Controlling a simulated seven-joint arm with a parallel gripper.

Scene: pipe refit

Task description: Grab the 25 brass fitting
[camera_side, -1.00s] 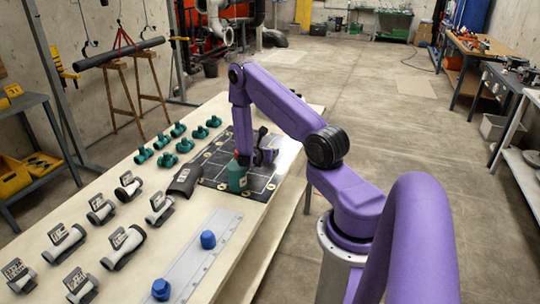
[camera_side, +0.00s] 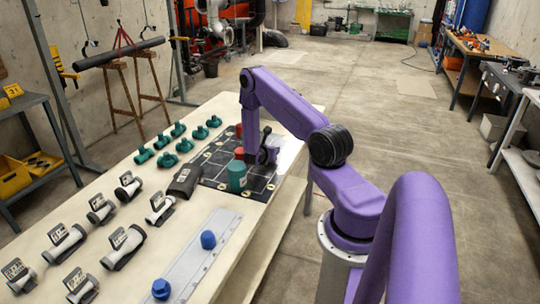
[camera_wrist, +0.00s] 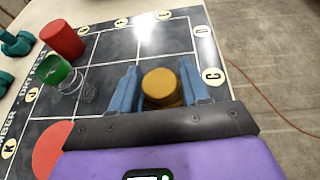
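In the wrist view, a short brass-coloured round fitting (camera_wrist: 160,82) stands on the dark grid mat (camera_wrist: 112,45), between the two blue fingers of my gripper (camera_wrist: 160,75). The fingers look spread on either side of it; no clear grip on it shows. No size mark can be read on the fitting. In the side view, my gripper (camera_side: 262,158) is low over the right part of the mat, and the fitting cannot be made out there.
A red cylinder (camera_wrist: 62,38), a clear piece with a green top (camera_wrist: 54,70) and a red round top (camera_wrist: 52,148) are left of my gripper. A green cylinder (camera_side: 236,177) stands at the mat's near side. Several green fittings (camera_side: 168,160) and grey-white pipe pieces (camera_side: 124,246) lie left.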

